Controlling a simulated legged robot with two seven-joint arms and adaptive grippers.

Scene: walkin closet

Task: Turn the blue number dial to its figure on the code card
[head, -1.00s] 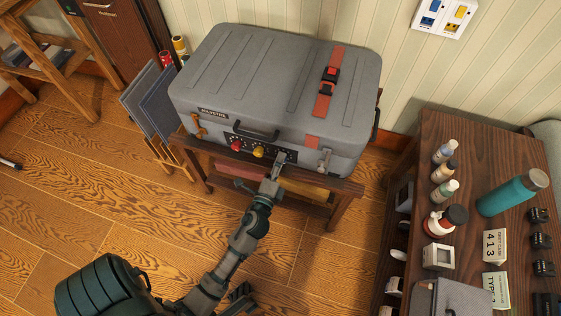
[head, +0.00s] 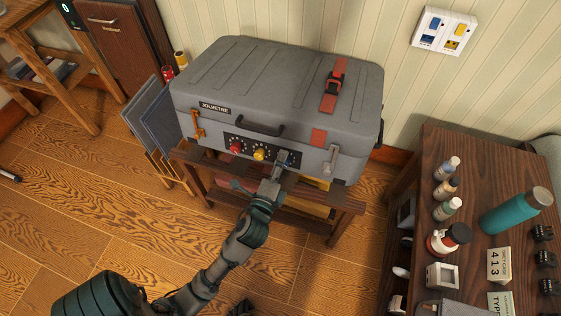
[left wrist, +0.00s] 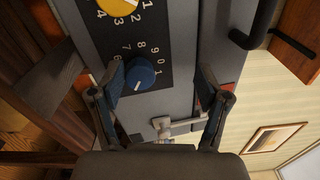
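The grey case (head: 270,85) stands on a low wooden rack, with a row of dials on its front. The blue dial (left wrist: 140,76) shows in the left wrist view, with a white pointer line toward the lower left and figures around it. Some figures are hidden by a finger. My left gripper (left wrist: 162,78) is open at the dial, which lies between the fingertips, closer to the left one in the picture. In the head view my left gripper (head: 280,162) mostly covers this dial. The code card (head: 499,265), reading 413, stands on the right table. My right gripper is not seen.
The yellow dial (head: 259,155) and red dial (head: 235,148) sit left of my gripper. A metal latch (head: 331,158) is to its right. The dark table (head: 425,185) at right holds bottles and small items. Floor is clear in front of the rack.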

